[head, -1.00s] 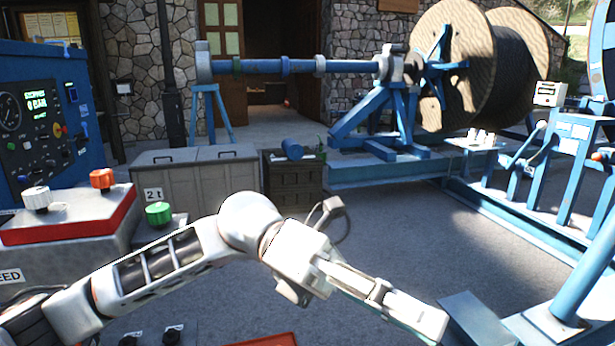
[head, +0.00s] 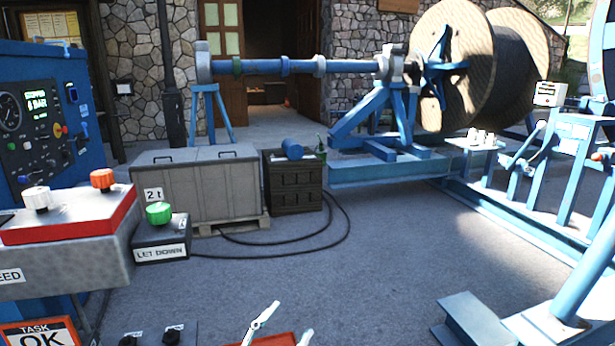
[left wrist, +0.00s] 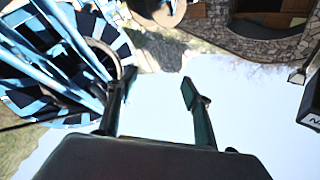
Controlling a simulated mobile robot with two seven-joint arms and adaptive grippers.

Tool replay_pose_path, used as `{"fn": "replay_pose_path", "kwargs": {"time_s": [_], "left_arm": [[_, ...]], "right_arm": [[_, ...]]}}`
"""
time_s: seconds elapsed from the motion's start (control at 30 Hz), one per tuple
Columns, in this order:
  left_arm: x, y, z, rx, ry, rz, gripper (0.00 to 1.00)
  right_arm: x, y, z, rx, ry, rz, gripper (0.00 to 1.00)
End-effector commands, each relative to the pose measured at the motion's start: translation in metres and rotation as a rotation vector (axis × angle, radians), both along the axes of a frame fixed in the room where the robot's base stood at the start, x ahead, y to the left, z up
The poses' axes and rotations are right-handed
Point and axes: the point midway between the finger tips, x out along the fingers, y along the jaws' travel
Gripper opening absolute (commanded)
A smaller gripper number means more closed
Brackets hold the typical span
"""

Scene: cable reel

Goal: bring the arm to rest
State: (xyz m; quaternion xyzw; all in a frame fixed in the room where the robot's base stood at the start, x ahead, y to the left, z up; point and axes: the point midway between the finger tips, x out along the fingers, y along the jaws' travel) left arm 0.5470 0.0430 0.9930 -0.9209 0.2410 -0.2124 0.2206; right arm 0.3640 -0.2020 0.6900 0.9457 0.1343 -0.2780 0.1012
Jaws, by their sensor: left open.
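The rest of the left arm is out of the head view. My right gripper is in neither view.
A green knob (head: 158,213) tops the "LET DOWN" box, beside a red-edged console (head: 70,217). A grey chest (head: 195,182), a dark crate (head: 297,187) and a wooden cable reel (head: 455,65) stand behind. Blue machine frames fill the right.

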Motion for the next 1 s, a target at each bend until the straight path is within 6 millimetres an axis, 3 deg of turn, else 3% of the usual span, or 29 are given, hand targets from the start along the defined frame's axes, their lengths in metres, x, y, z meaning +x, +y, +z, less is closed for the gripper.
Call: {"fn": "replay_pose_path", "kwargs": {"time_s": [0.03,0.1,0.3,0.4,0.5,0.7,0.93,0.97,1.0], "left_arm": [[-0.007,0.015,-0.033,-0.011,0.099,0.039,0.5],[-0.017,0.037,-0.076,-0.021,0.227,0.093,0.5],[-0.072,0.094,-0.189,-0.038,0.572,0.233,0.5],[-0.108,0.119,-0.236,-0.042,0.721,0.292,0.5],[-0.141,0.138,-0.269,-0.043,0.838,0.339,0.5],[-0.179,0.157,-0.301,-0.044,0.959,0.387,0.5],[-0.183,0.16,-0.305,-0.042,0.971,0.393,0.5],[-0.183,0.159,-0.305,-0.042,0.971,0.393,0.47],[-0.183,0.159,-0.305,-0.042,0.971,0.393,0.37]], "right_arm": [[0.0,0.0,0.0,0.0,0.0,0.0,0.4],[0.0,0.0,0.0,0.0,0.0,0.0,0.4],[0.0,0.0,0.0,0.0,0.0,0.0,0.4],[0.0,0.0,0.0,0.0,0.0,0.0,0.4],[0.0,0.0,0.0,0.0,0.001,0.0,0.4],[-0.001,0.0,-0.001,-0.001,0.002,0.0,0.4],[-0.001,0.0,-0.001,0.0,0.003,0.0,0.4],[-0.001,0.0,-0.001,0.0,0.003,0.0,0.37],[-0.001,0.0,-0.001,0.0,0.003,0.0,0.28]]}}
